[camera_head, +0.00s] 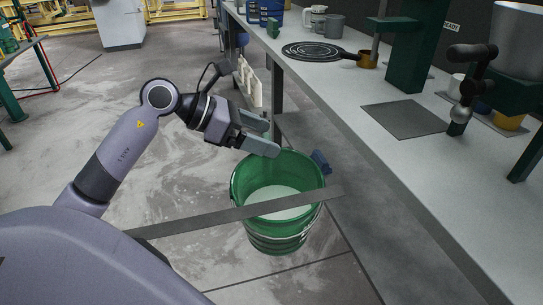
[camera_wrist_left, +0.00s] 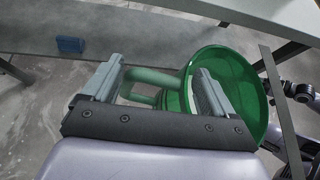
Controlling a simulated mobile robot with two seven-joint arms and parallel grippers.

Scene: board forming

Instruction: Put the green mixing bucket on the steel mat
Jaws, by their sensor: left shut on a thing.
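The green mixing bucket (camera_head: 279,233) is upright and open at the top, with pale contents inside, in front of the workbench and below its top. My left gripper (camera_head: 262,142) is at the bucket's far rim. I cannot tell whether the bucket touches the floor. The steel mat (camera_head: 404,119) is a dark grey square lying bare on the workbench top. My right gripper is not in view.
The workbench (camera_head: 345,105) runs along the right. A round black item (camera_head: 312,50), cups and a green stand (camera_head: 407,45) are on it. A blue item (camera_head: 321,161) sits beside the bucket. A grey bar (camera_head: 180,225) crosses in front of the bucket.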

